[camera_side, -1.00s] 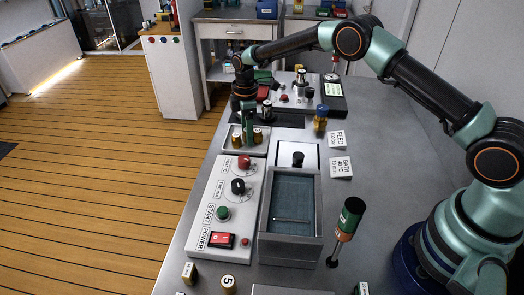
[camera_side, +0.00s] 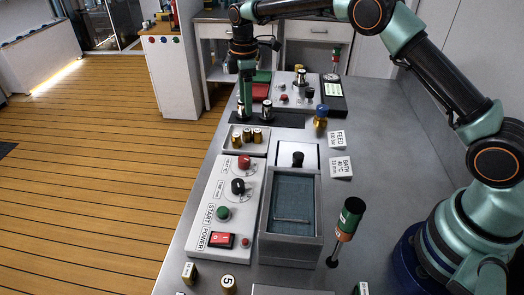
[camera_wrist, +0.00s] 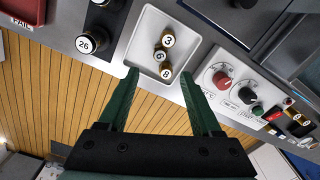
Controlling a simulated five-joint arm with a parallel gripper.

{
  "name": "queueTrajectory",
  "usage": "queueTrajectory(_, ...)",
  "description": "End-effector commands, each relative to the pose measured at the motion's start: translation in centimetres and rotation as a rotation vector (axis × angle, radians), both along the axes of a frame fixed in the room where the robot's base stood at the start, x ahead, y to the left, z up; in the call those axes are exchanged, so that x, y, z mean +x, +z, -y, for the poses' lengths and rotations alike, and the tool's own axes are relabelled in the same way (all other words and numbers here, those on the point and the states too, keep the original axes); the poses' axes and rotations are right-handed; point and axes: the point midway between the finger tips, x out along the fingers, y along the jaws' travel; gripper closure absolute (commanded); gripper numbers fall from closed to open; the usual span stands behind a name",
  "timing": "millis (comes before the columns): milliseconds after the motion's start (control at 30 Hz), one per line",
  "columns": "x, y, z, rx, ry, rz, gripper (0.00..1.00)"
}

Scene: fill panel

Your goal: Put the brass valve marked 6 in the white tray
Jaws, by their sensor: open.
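The white tray (camera_side: 262,150) stands at the far end of the control panel. Three brass valves are in it, standing close in a row. In the wrist view, the brass valve marked 6 (camera_wrist: 159,56) is the middle one, inside the tray (camera_wrist: 141,70). A valve marked 8 (camera_wrist: 166,73) is beside it, and another valve (camera_wrist: 168,41) is on its other side, its number hard to read. My gripper (camera_side: 245,108) is raised beyond the tray, clear of the valves. In the wrist view, its two green fingers (camera_wrist: 160,77) are apart with nothing between them.
The control panel (camera_side: 212,205) with knobs and switches is on the near side of the tray, beside an open bath (camera_side: 292,205). A blue-capped bottle (camera_side: 320,118) stands to the right. A black part marked 26 (camera_wrist: 91,41) is near the tray.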

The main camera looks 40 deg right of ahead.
Motion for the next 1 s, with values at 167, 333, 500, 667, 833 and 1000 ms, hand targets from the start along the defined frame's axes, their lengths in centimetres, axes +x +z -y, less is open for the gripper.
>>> queueTrajectory(167,0.0,1.5,0.0,0.0,-0.005,0.002,0.34)
queueTrajectory(333,-0.9,4.4,0.6,0.005,-0.078,0.036,0.34)
queueTrajectory(500,-3.6,9.2,1.7,0.023,-0.243,0.104,0.34)
queueTrajectory(667,-7.2,12.9,2.8,0.049,-0.407,0.17,0.34)
queueTrajectory(833,-11.7,15.5,3.9,0.086,-0.58,0.238,0.34)
queueTrajectory(1000,-16.5,16.6,4.8,0.134,-0.751,0.3,0.34)
